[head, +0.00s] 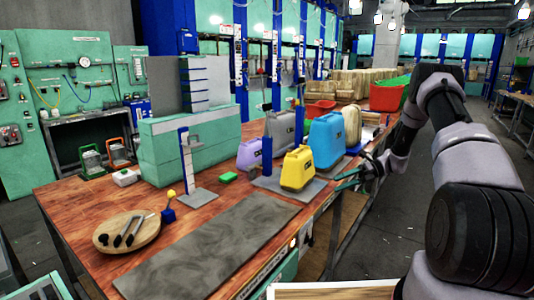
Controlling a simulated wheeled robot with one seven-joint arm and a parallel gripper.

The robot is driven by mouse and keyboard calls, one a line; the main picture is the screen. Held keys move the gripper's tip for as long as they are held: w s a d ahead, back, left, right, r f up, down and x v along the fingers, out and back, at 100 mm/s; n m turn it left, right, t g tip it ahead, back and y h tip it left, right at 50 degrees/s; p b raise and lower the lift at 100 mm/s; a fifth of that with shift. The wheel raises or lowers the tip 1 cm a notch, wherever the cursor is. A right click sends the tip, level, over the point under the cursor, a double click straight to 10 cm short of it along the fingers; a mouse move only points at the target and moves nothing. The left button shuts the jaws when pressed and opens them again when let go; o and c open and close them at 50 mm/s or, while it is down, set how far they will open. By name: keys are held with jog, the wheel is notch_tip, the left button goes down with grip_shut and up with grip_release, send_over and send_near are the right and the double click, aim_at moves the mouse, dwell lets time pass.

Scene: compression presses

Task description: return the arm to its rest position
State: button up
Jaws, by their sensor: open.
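My gripper (349,181) shows in the head view at the right edge of the wooden workbench (225,215). Its thin fingers point left toward the bench, beside the grey plate under the yellow case. It is open and I see nothing held between the fingers. My arm (460,170) comes in from the right side of the picture, bends at a high elbow and reaches down and left to the bench edge.
A yellow case (297,169), a blue case (326,143) and a purple case (249,154) stand near the gripper. A round wooden tray (120,245) holds dark tools. A red bin (386,97) stands farther back. The floor aisle (395,215) at the right is clear.

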jog(key=s+a+r+n+t+h, duration=0.15)
jog(key=s+r+n+h, duration=0.35)
jog(key=r, duration=0.8)
jog(key=s+a+r+n+h, duration=0.25)
jog(key=s+r+n, duration=0.45)
jog(key=r, duration=0.6)
jog(key=s+r+n+t+h, duration=0.2)
jog(key=s+r+n+t, duration=0.2)
jog(key=s, duration=0.6)
jog(key=s+r+n+t+h, duration=0.2)
jog(key=s+r+n, duration=0.4)
jog(key=s+n, duration=0.3)
jog(key=shift+s+d+t, duration=0.35)
jog(key=shift+s+t, duration=0.5)
jog(key=shift+s, duration=0.35)
